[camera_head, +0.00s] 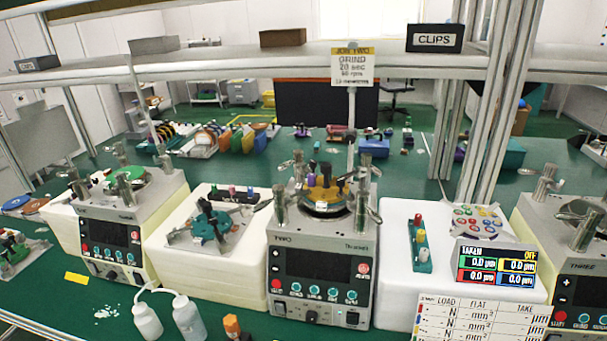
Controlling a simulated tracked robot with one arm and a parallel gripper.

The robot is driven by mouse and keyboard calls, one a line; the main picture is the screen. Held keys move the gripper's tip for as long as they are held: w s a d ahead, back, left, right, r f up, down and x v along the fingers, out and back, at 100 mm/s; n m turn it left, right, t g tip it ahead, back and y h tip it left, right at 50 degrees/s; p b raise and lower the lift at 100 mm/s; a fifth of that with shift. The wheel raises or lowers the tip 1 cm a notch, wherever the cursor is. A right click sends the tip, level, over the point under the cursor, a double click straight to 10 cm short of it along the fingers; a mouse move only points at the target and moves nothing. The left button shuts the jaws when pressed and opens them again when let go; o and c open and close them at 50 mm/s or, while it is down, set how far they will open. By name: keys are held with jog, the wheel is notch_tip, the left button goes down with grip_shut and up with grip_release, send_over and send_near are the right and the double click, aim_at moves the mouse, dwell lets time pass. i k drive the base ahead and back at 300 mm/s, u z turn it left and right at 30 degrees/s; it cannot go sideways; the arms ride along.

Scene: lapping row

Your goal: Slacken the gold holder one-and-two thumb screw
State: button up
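A gold holder (323,194) sits on the round plate on top of the machine marked TWO (320,240), in the middle of the view. Dark upright knobs and a purple one stand on and around the holder. They are too small to tell which is the one-and-two thumb screw or how tight it is. Metal posts with levers stand around the holder and hide part of its edge. My gripper is not in view.
A teal holder (209,224) sits on a white block left of machine TWO. Another lapping machine (112,225) stands further left, and machine THREE (575,250) at right. White bottles (188,318) stand in front. A shelf (240,68) and sign (352,66) are above.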

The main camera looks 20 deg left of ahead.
aim_at(312, 164)
jog(key=k, duration=0.75)
jog(key=u, duration=0.55)
jog(key=i, duration=2.15)
jog(key=z, duration=0.55)
